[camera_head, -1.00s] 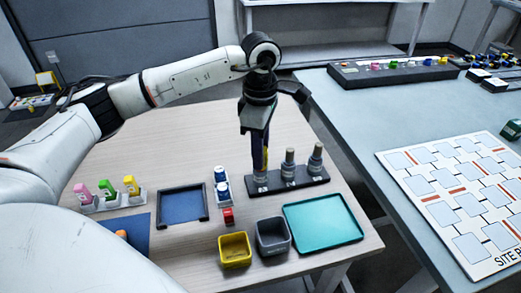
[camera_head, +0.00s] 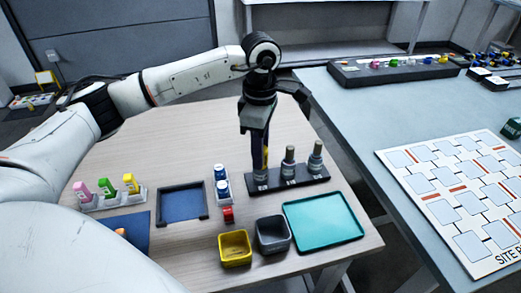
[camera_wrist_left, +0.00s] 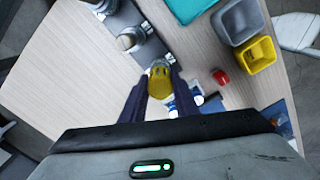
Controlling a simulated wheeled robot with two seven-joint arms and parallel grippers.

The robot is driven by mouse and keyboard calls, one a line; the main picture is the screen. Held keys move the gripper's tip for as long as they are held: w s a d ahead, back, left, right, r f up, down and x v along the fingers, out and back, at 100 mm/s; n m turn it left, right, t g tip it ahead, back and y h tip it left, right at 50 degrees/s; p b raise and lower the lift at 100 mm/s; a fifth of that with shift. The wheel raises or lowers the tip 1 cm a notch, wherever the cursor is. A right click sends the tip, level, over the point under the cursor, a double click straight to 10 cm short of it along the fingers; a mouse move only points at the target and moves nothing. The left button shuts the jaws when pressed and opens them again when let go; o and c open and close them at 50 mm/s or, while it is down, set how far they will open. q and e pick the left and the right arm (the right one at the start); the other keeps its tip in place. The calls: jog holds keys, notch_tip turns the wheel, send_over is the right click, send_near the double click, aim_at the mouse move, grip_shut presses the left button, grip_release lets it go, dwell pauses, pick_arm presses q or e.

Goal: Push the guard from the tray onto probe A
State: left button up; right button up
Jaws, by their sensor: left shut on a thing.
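My left gripper (camera_head: 261,168) points down over the leftmost post of the black rack, likely probe A (camera_head: 261,178). It is shut on the yellow guard (camera_wrist_left: 160,84), which shows between the fingertips in the left wrist view. The guard lines up with this post, whose grey part shows just past it; I cannot tell how far it is on. In the head view the fingers hide most of the guard. Two other grey probes (camera_head: 288,165) and (camera_head: 315,158) stand upright and bare in the rack (camera_head: 302,183). My right gripper is not in view.
A teal tray (camera_head: 325,222) is empty. A yellow bin (camera_head: 235,249) and a grey bin (camera_head: 272,236) stand at the front. A dark-rimmed blue tray (camera_head: 182,204) looks empty. Blue-capped bottles (camera_head: 221,180) and a red item (camera_head: 228,214) stand close left of the rack.

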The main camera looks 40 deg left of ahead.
pick_arm(q)
jog(key=shift+c, duration=0.4)
jog(key=o, duration=1.2)
jog(key=shift+r+p, duration=0.55)
jog(key=shift+r, duration=0.2)
jog(key=shift+r+p, duration=2.05)
jog(key=shift+r, duration=0.85)
jog(key=shift+f, duration=0.1)
